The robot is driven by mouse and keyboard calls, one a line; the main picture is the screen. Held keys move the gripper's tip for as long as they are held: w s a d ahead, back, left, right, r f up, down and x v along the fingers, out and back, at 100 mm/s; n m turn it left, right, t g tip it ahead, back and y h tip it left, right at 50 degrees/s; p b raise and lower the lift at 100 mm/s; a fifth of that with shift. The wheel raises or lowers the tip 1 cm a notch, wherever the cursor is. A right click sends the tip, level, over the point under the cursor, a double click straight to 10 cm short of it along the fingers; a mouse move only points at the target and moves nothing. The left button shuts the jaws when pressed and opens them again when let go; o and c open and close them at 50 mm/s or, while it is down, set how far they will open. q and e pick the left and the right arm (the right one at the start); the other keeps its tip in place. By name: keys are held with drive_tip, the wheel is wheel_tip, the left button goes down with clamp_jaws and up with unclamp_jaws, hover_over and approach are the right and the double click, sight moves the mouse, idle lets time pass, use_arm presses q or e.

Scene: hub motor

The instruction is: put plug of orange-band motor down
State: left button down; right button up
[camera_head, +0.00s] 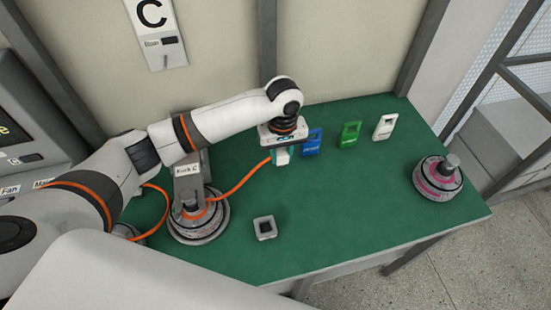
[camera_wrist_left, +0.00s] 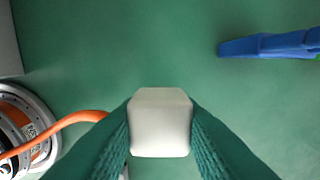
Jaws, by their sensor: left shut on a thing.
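My left gripper (camera_head: 283,153) is over the green table (camera_head: 330,225) and is shut on the white plug (camera_head: 282,158). In the left wrist view the plug (camera_wrist_left: 160,122) sits between my two teal fingers. Its orange cable runs left to the orange-band motor (camera_head: 199,222), which stands by the grey dock marked C (camera_head: 188,185). Part of that motor shows at the left edge of the left wrist view (camera_wrist_left: 22,128). I cannot tell how far the plug is above the table. My right gripper is not in view.
Blue (camera_head: 312,142), green (camera_head: 349,133) and white (camera_head: 385,127) tags stand along the back of the table. A motor with a pink band (camera_head: 438,179) is at the right end. A small grey square socket (camera_head: 265,228) sits near the front edge. The middle right of the table is clear.

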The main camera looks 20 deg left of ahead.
sight(281, 164)
use_arm(q)
drive_tip(key=shift+f, duration=2.15)
drive_tip(key=shift+f, duration=0.15)
drive_tip(key=c, duration=1.1)
unclamp_jaws()
drive_tip(key=shift+o, duration=0.2)
wheel_tip(281, 164, up, 12)
drive_tip(key=shift+r, duration=0.2)
